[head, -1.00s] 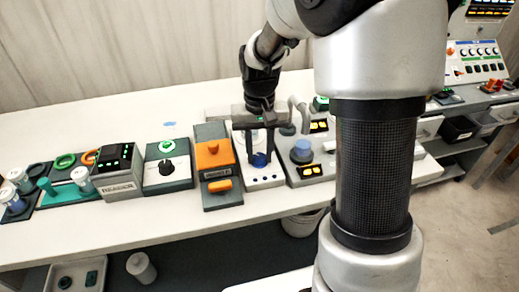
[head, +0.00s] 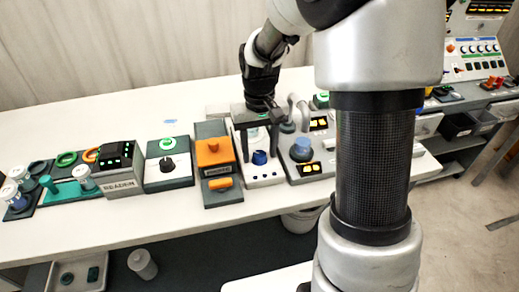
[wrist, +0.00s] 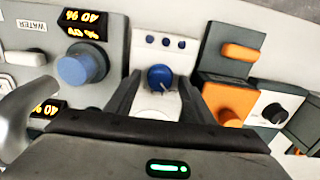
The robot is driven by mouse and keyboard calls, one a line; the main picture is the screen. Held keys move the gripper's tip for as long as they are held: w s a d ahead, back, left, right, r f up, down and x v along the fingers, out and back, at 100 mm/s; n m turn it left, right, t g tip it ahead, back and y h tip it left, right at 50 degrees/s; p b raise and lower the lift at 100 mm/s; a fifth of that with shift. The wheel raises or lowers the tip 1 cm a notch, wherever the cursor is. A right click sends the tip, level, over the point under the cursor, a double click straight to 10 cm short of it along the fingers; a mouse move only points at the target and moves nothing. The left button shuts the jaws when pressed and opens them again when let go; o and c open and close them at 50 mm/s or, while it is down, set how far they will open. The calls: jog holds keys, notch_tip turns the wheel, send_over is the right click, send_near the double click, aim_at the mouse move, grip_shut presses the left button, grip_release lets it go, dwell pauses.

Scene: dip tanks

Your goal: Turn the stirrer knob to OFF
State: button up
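A blue knob (head: 259,157) stands on a narrow white unit (head: 266,180); I take this for the stirrer knob, though no label is readable. In the wrist view the blue knob (wrist: 160,76) shows a pale pointer mark on its lower edge, toward the gripper's body. My gripper (head: 261,148) is open above the white unit, with its two dark fingers pointing down. In the wrist view the fingers (wrist: 159,84) lie left and right of the knob, apart from it. Whether the fingertips reach down to the knob's height cannot be told.
An orange-topped unit (head: 212,149) stands close on the left, with a black-knobbed box (head: 168,166) beyond it. A grey unit with a larger blue knob (head: 302,149) and lit displays stands close on the right. The bench front (head: 130,219) is clear.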

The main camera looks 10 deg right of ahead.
aim_at(259, 154)
notch_tip(259, 154, up, 17)
jog(key=p, duration=0.3)
jog(key=shift+r, duration=0.2)
dwell(0.4)
jog(key=s+r+t, duration=0.3)
jog(key=s+t, duration=0.3)
jog(key=s, duration=1.3)
notch_tip(259, 154, up, 12)
jog(key=p, duration=1.2)
jog(key=shift+w+f, duration=0.15)
